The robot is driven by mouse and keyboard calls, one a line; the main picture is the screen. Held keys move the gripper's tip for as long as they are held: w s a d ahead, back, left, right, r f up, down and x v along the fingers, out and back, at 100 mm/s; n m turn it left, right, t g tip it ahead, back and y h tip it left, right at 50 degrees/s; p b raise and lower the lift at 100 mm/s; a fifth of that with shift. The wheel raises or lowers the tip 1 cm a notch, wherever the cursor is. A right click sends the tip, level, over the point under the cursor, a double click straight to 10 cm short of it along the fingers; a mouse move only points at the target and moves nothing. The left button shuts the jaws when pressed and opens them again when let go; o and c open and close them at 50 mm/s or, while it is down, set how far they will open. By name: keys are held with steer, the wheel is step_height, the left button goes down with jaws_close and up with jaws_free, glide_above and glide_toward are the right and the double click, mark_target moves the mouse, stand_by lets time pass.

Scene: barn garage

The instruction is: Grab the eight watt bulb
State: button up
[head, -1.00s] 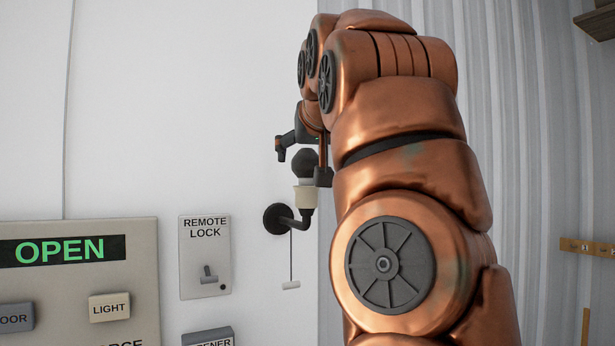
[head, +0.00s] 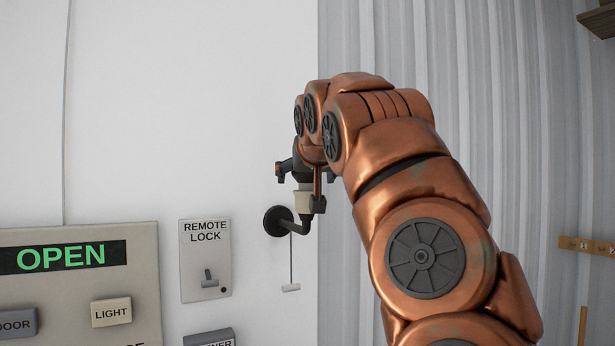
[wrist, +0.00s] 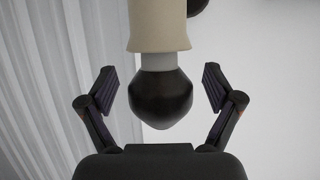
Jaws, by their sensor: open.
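A dark bulb (wrist: 161,97) with a light grey neck sits in a cream socket (wrist: 158,25) in the wrist view. No wattage marking is readable on it. In the head view the socket (head: 303,203) is on a black wall lamp arm, and the bulb is mostly hidden by my gripper. My gripper (wrist: 161,88) is open, with one finger on each side of the bulb and a gap on both sides. It also shows in the head view (head: 299,187), above and around the top of the lamp.
The black wall mount (head: 277,221) holds the lamp, and a pull cord (head: 291,287) hangs below it. A remote lock switch plate (head: 205,260) and an OPEN control panel (head: 140,262) are on the wall to the left. Corrugated wall is at the right.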

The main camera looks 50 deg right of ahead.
steer(key=c, duration=1)
steer(key=shift+o, duration=0.2)
steer(key=shift+r, duration=0.1)
